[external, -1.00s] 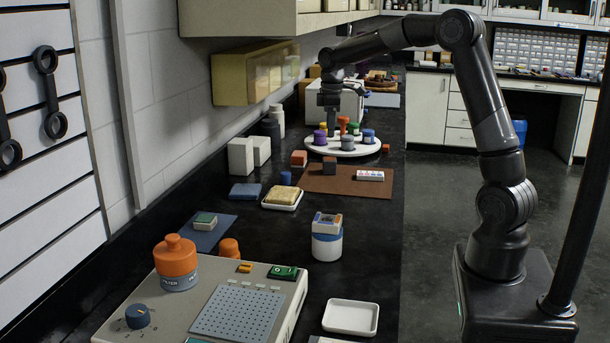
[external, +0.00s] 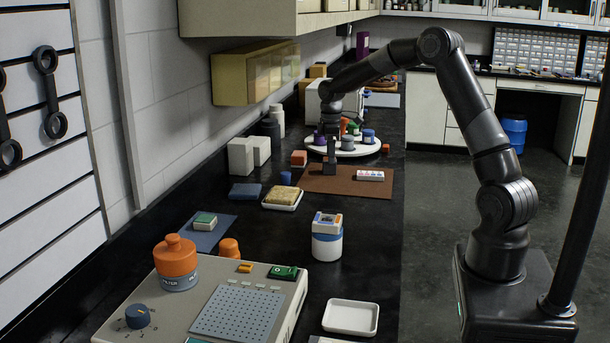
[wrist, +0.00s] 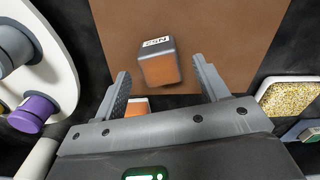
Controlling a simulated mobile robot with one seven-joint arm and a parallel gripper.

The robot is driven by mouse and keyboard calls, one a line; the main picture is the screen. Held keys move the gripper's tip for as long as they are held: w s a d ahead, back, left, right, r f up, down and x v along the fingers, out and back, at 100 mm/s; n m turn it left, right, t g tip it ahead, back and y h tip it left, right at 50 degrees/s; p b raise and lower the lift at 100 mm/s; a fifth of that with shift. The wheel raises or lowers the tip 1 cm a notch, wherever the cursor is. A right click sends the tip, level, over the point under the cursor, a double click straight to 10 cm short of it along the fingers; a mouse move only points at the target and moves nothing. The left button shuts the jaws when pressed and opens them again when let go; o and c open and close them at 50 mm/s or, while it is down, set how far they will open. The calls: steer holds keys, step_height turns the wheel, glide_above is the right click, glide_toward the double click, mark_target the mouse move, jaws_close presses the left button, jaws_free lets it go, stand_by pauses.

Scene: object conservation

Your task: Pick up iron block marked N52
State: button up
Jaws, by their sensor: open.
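The iron block marked N52 (wrist: 158,64) sits on the brown mat (wrist: 220,30) in the wrist view. It is a small dark cube with a white label on its top edge, and its near face looks orange-brown. My gripper (wrist: 162,82) is open, with one finger to each side of the block and the block slightly ahead between them. I cannot tell whether the fingers touch the block.
A white round tray (external: 368,152) with several coloured pieces stands behind the mat. An orange-and-dark block (external: 299,158) is to the left.

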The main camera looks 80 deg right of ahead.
mark_target(329, 166)
step_height(329, 166, down, 3)
steer(key=shift+w+f, duration=0.15)
steer(key=shift+f, duration=0.05)
steer(key=shift+r, duration=0.1)
jaws_close()
stand_by(0.5)
